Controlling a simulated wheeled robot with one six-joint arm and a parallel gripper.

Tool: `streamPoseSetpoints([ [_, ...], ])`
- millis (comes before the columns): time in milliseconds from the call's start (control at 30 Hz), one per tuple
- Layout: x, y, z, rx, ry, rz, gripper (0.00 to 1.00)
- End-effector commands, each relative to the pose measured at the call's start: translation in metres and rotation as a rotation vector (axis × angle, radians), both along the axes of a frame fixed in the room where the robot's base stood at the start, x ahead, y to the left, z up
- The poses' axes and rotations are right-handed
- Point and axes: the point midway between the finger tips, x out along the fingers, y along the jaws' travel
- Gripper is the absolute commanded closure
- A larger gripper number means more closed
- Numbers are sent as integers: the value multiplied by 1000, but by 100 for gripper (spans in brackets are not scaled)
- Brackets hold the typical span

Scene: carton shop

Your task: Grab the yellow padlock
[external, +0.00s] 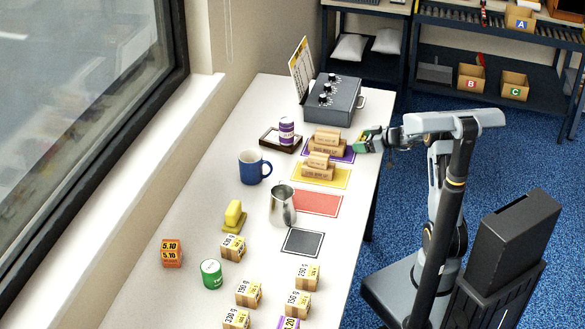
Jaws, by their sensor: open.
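I cannot make out a clear padlock shape in the external view. A small yellow object (234,214) stands on the white table, left of the metal pitcher; it looks like a block on a darker yellow base, and I cannot tell whether it is the padlock. My gripper (362,143) is open at the table's right edge, beside the stacked wooden blocks on the purple mat (344,156). It is far from the yellow object, up and to the right of it. Some green shows at its fingertips; I cannot tell what it is.
Wooden blocks (317,170) sit on a yellow mat. A metal pitcher (282,205), blue mug (253,167) and green can (211,273) stand on the table. A grey box with knobs (332,101) is at the far end. The red mat (316,202) is clear.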

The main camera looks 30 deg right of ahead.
Motion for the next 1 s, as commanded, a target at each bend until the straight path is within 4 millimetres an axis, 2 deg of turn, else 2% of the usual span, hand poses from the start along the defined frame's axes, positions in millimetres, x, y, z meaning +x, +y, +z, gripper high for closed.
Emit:
streamPoseSetpoints([
  [100,6,5,-3,-1,0,1,17],
  [367,7,6,-4,0,0,0,17],
  [1000,7,5,-4,0,0,0,77],
])
